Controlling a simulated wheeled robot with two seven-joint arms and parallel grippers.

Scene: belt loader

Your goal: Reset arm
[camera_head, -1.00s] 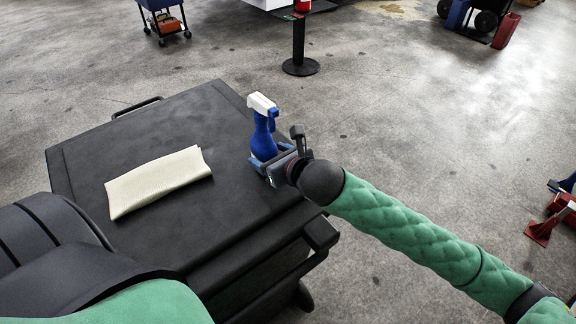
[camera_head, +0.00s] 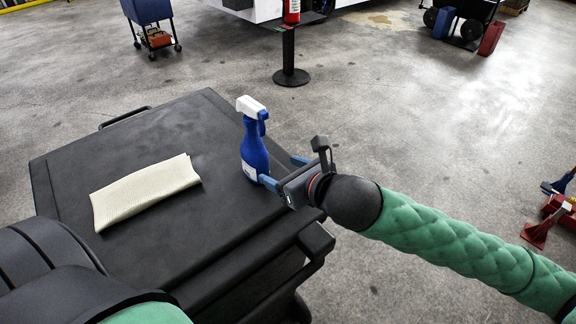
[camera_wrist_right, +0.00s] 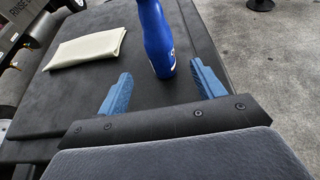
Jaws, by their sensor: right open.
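My right gripper (camera_head: 280,172) is open and empty at the right edge of the black cart top. A blue spray bottle (camera_head: 254,150) with a white trigger head stands upright on the cart just past its fingertips. In the right wrist view the two blue fingers (camera_wrist_right: 163,88) are spread apart, with the bottle (camera_wrist_right: 156,40) standing beyond and between them, its top cut off. My left gripper is not in view; only part of what looks like my left arm shows at the lower left of the head view.
The black cart (camera_head: 190,240) holds a folded cream cloth (camera_head: 145,190) left of the bottle. A black post (camera_head: 289,55) with a red item stands on the floor behind. A blue trolley (camera_head: 150,20) is at the back left.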

